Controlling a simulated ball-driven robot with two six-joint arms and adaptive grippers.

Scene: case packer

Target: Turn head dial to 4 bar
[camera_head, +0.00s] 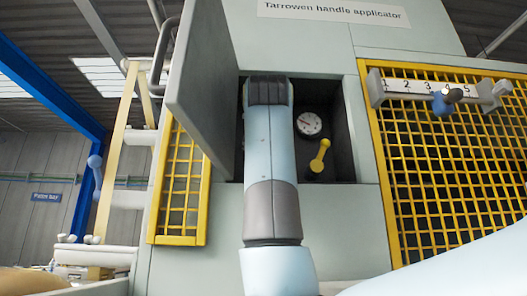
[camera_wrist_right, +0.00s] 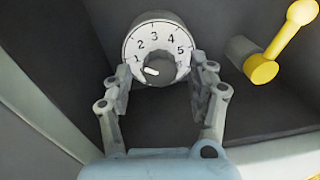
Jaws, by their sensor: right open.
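The head dial (camera_wrist_right: 160,28) shows in the right wrist view as a white disc numbered 1 to 5 on a dark back wall. The white mark on its dark centre knob (camera_wrist_right: 163,72) points left, close to the 1. My right gripper (camera_wrist_right: 160,78) is open, with its fingers on either side of the dial's lower part. I cannot tell whether they touch it. In the head view my right arm reaches into the recess; its gripper and the dial are hidden behind it. My left gripper is not in view.
A yellow lever (camera_head: 319,158) and a round gauge (camera_head: 309,123) sit right of my arm in the recess (camera_head: 346,140). An open grey door (camera_head: 203,85) stands at its left. A numbered rail (camera_head: 405,86) with a blue knob (camera_head: 440,104) crosses the yellow grid at right.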

